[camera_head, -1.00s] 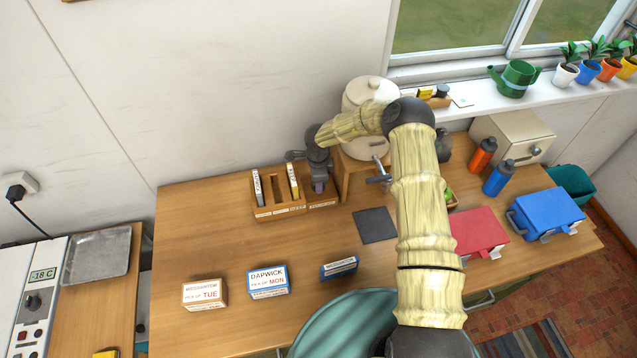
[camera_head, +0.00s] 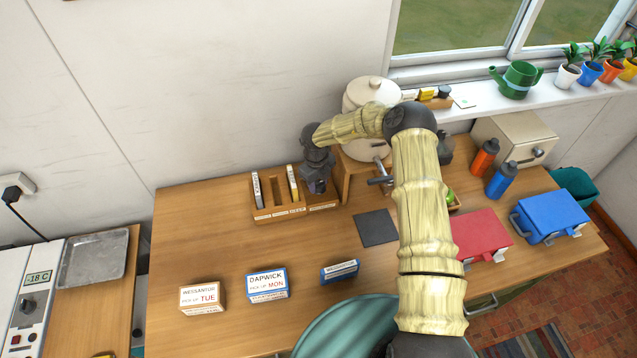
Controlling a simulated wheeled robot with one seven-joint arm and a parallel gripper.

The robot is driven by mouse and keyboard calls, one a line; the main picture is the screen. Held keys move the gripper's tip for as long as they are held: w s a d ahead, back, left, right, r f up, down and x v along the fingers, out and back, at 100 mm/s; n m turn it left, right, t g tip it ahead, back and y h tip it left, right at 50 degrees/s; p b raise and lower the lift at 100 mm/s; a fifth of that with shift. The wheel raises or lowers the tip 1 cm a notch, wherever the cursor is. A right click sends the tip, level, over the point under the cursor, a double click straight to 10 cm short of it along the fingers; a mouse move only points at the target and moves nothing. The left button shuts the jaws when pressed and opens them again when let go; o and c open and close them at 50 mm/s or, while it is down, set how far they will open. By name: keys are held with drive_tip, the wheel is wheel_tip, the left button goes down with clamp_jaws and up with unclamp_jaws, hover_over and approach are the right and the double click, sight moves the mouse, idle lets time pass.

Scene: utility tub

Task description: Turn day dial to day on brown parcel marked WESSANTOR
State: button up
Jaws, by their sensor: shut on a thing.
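The brown parcel (camera_head: 203,297) stands at the front left of the table; its white label reads WESSANTOR, PICK-UP TUE. My gripper (camera_head: 317,187) points down at the right end of the wooden rack (camera_head: 281,214), over a low wooden part with a pale front label (camera_head: 323,208). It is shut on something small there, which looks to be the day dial. The dial's face and its setting are hidden behind my gripper and wrist.
A blue parcel (camera_head: 267,284) marked DAPWICK, MON stands right of the brown one, with a smaller blue box (camera_head: 340,270) beyond. A dark mat (camera_head: 376,227) lies right of the rack. A crock (camera_head: 369,92) stands behind my wrist. The table's left-middle is clear.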

sight(316, 182)
drive_tip(key=m, duration=0.6)
drive_tip(key=shift+w+r+b, duration=0.1)
drive_tip(key=shift+w+b, duration=0.05)
drive_tip(key=shift+b, duration=0.2)
drive_tip(key=shift+m, duration=0.3)
drive_tip(key=o, duration=1)
drive_tip(key=shift+c, duration=0.2)
wheel_tip(316, 182, up, 17)
drive_tip(key=b, duration=0.5)
drive_tip(key=shift+a+r, duration=0.15)
drive_tip(key=shift+a, duration=0.25)
